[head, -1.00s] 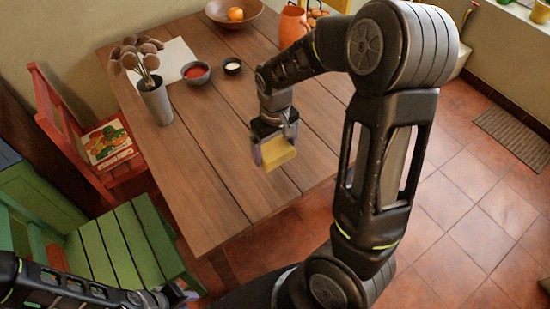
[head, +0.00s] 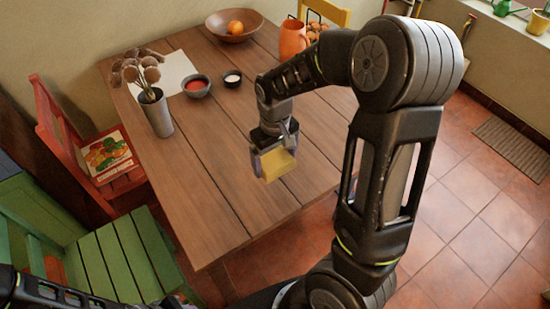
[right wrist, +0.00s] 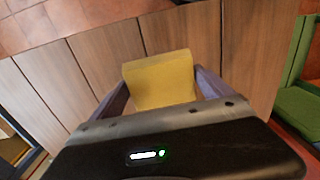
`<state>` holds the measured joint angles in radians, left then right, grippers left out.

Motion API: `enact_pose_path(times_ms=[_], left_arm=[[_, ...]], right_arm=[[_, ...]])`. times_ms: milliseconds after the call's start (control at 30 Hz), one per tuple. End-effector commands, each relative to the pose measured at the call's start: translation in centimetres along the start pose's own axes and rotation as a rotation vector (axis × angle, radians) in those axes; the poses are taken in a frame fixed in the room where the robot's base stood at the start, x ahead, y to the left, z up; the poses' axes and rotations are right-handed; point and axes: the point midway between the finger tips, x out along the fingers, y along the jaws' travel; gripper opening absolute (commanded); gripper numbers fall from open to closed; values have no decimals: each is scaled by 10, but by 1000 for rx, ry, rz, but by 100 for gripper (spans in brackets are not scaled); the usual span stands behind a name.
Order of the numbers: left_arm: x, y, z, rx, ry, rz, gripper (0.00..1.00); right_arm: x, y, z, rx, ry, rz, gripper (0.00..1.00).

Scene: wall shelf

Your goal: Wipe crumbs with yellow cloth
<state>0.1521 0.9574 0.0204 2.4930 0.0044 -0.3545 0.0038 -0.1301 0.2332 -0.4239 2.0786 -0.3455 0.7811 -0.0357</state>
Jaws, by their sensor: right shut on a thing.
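My right gripper (head: 270,152) is shut on the yellow cloth (head: 276,165), a blocky folded piece, over the front half of the wooden table (head: 205,180). In the right wrist view the cloth (right wrist: 160,78) sits between the two purple-grey fingers, with table planks behind it. I cannot tell whether the cloth touches the table. I see no crumbs clearly on the tabletop. My left arm enters at the bottom left of the head view, but its gripper is out of the frame.
A vase of dried flowers (head: 155,112), a red-filled bowl (head: 197,87), a small white-filled bowl (head: 233,79), a fruit bowl (head: 235,27) and an orange pitcher (head: 292,38) stand toward the back. A red chair (head: 62,130) and green chair (head: 125,255) flank the left side. The table's middle is clear.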

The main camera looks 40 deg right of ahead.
Motion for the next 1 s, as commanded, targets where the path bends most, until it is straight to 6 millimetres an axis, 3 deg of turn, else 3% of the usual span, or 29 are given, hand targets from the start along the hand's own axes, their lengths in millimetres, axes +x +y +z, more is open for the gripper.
enact_pose_path(times_ms=[167, 333, 600, 733, 1000], left_arm=[[0, 0, 0, 0, 0, 0, 28], [0, 0, 0, 0, 0, 0, 28], [0, 0, 0, 0, 0, 0, 28], [0, 0, 0, 0, 0, 0, 28], [0, 0, 0, 0, 0, 0, 28]], right_arm=[[-1, -1, -2, -1, 0, 1, 58], [-10, -17, -24, -5, 2, 7, 58], [-46, -91, -86, -10, 4, 7, 58], [-57, -118, -100, -7, 1, 2, 58], [-60, -125, -103, -5, -1, 0, 58]])
